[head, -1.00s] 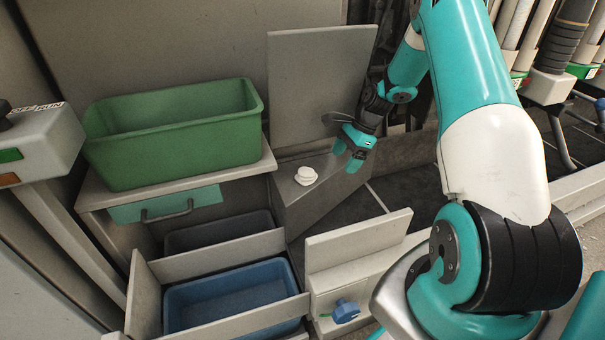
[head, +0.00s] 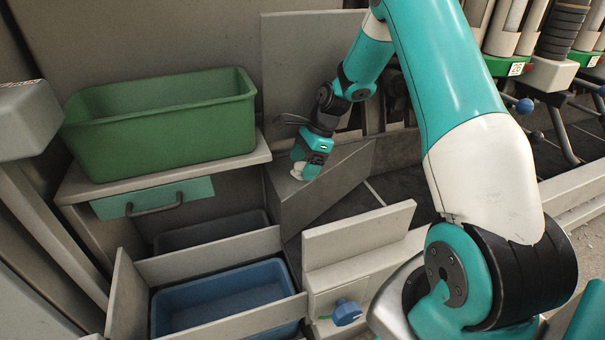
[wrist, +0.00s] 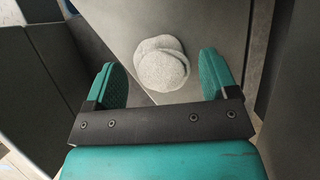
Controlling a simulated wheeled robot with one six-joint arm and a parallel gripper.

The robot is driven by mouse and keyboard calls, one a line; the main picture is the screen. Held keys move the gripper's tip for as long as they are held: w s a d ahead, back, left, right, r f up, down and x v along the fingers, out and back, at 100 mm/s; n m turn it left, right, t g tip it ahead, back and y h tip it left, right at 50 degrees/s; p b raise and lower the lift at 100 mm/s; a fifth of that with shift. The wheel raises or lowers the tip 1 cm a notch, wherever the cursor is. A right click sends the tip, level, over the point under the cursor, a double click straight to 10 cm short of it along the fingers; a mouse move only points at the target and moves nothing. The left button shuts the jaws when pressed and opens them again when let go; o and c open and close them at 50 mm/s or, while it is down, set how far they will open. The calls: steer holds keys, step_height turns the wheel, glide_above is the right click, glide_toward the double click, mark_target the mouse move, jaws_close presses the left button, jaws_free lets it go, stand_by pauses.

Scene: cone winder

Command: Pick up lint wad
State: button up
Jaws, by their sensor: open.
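The lint wad (wrist: 162,66) is a pale, lumpy, fuzzy clump lying on a grey metal surface. In the wrist view it sits between and slightly beyond the two teal fingertips of my gripper (wrist: 165,80), apart from both. My gripper is open and empty.
A green bin (head: 160,125) stands on a shelf to the left, above a teal drawer (head: 150,198). A blue bin (head: 225,300) sits lower, in front. A grey upright panel (head: 295,70) stands behind my gripper. A blue knob (head: 347,311) is at the front.

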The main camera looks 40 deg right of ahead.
steer(key=c, duration=1)
steer(key=shift+c, duration=0.3)
steer(key=shift+r, duration=0.1)
steer(key=shift+r+p, duration=0.85)
steer(key=shift+p, duration=0.1)
steer(key=s+a+p, duration=0.2)
steer(key=s+p, duration=0.1)
steer(key=s, duration=0.5)
step_height(320, 180, up, 13)
steer(key=p, duration=0.6)
steer(key=shift+w, duration=0.2)
